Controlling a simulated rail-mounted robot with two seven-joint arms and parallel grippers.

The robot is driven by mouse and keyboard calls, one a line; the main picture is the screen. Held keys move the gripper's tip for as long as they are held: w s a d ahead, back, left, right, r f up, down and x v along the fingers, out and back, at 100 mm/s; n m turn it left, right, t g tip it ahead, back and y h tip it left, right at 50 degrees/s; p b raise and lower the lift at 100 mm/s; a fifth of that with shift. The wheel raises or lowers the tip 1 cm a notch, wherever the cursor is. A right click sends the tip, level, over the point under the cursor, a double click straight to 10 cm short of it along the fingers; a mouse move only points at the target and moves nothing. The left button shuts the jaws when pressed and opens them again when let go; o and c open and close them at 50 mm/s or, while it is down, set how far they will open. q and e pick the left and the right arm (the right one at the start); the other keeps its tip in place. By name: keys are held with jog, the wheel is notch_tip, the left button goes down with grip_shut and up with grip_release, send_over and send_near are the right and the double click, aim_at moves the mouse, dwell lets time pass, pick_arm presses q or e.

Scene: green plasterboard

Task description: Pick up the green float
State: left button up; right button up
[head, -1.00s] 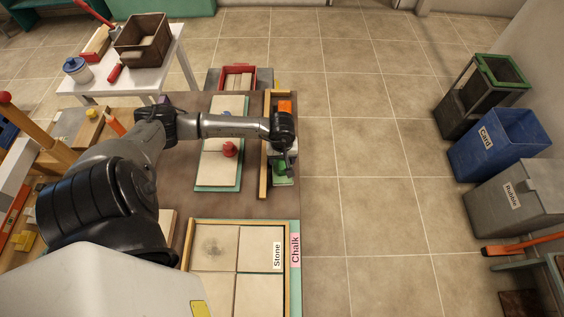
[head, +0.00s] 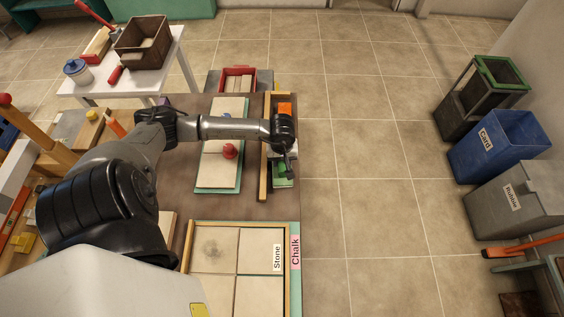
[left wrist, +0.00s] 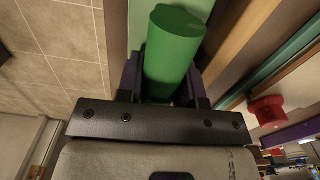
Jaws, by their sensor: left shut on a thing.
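The green float shows in the left wrist view as a green rounded handle (left wrist: 172,52) between my two fingers. In the head view a green part of it (head: 279,170) shows at the right edge of the table, partly hidden by my gripper. My left gripper (head: 289,167) is over it, and in the left wrist view its fingers (left wrist: 163,84) are shut on the handle from both sides. I cannot tell whether the float is clear of the surface below. My right gripper is in neither view.
A wooden-edged tray (head: 264,150) with an orange block (head: 284,109) runs along the table's right edge. A pale board (head: 222,170) with a red knob (head: 229,151) lies to its left. A tile frame labelled Stone (head: 238,250) is nearer. Open floor and bins (head: 500,140) are to the right.

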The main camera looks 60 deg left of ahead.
pick_arm(q)
jog(key=shift+r, duration=0.15)
notch_tip(320, 180, up, 4)
jog(key=shift+w+f, duration=0.1)
jog(key=w+d+r+b, duration=0.1)
jog(key=w+d+r, duration=0.2)
jog(key=d+r, duration=0.4)
jog(key=d, duration=0.4)
jog(key=shift+w, duration=0.35)
